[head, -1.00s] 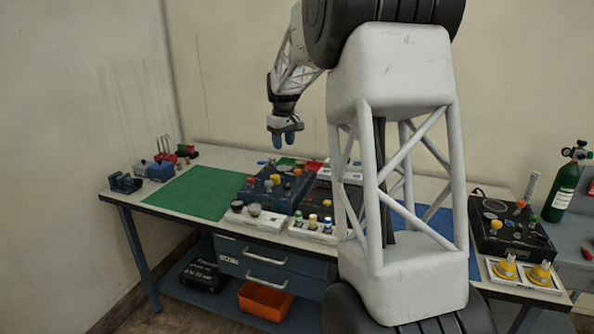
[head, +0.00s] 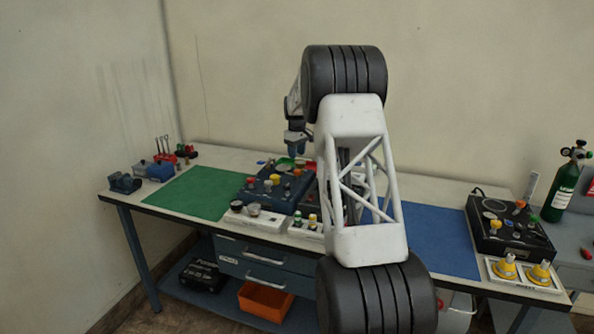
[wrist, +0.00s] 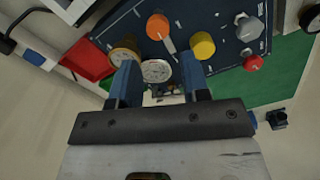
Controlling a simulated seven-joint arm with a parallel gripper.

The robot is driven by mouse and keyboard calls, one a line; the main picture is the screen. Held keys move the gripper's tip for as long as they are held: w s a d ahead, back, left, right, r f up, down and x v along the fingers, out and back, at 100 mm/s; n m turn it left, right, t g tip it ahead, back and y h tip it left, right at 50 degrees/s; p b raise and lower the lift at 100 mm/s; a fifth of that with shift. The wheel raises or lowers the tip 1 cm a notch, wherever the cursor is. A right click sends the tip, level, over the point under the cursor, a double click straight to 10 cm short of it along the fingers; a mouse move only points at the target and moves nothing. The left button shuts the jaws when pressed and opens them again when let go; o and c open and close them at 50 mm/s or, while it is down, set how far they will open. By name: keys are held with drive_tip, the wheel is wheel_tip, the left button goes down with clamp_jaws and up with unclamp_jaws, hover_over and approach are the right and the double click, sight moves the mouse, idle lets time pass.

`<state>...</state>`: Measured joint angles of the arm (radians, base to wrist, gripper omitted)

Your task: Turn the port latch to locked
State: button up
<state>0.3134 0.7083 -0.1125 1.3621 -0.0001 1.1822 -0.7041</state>
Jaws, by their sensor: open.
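The blue trainer box (head: 262,190) stands on the bench, partly hidden by my arm in the head view. Its panel (wrist: 222,22) fills the upper wrist view. It carries an orange knob (wrist: 157,27) with a white pointer, a yellow knob (wrist: 203,46), a grey knob (wrist: 249,27) and a red knob (wrist: 253,63). I cannot tell which part is the port latch. My gripper (head: 296,153) is open and empty above the back of the box. In the wrist view its blue fingers (wrist: 160,72) stand apart, with a round white-faced gauge (wrist: 157,70) showing between them.
A green mat (head: 190,195) lies left of the box and a blue mat (head: 432,240) right. A black box with knobs (head: 508,230) stands at the right end, near a green cylinder (head: 562,190). A red tray (wrist: 86,58) lies beside the panel.

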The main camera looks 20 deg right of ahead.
sight(297, 170)
drive_tip(key=shift+w+d+f, duration=0.15)
idle(0.3)
drive_tip(key=shift+f, duration=3.9)
drive_tip(key=shift+c, duration=0.4)
drive_tip(key=c, duration=0.6)
drive_tip(key=shift+o, duration=0.2)
